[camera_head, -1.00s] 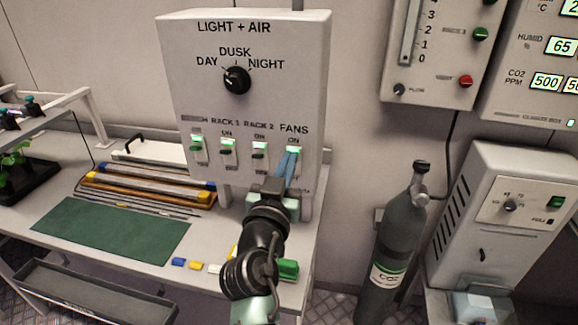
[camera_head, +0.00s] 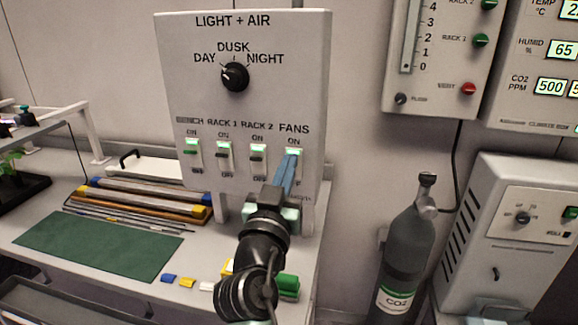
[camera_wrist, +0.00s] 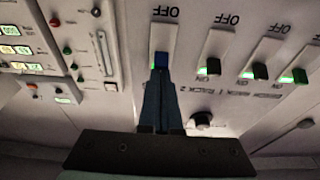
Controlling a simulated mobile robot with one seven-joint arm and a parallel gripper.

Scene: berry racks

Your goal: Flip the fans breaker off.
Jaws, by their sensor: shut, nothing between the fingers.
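The grey LIGHT + AIR box (camera_head: 185,60) shows a row of breakers with ON above and OFF below. The fans breaker (camera_head: 294,152) is the rightmost, under the FANS label, with a green light showing at its ON end. My gripper (camera_head: 291,158) is shut and empty, its blue fingers over the front of this breaker. The wrist view is upside down: the fans switch (camera_wrist: 162,60) stands at the tips of my gripper (camera_wrist: 159,76). The fingertips look very close to it or touching; I cannot tell which. They hide part of the switch.
The rack 2 breaker (camera_head: 258,155) is close on the left, also lit green, with the other breakers beyond. A dial (camera_head: 235,76) sits above. Below are a green mat (camera_head: 95,246), coloured bars and small blocks. A CO2 cylinder (camera_head: 405,240) stands right.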

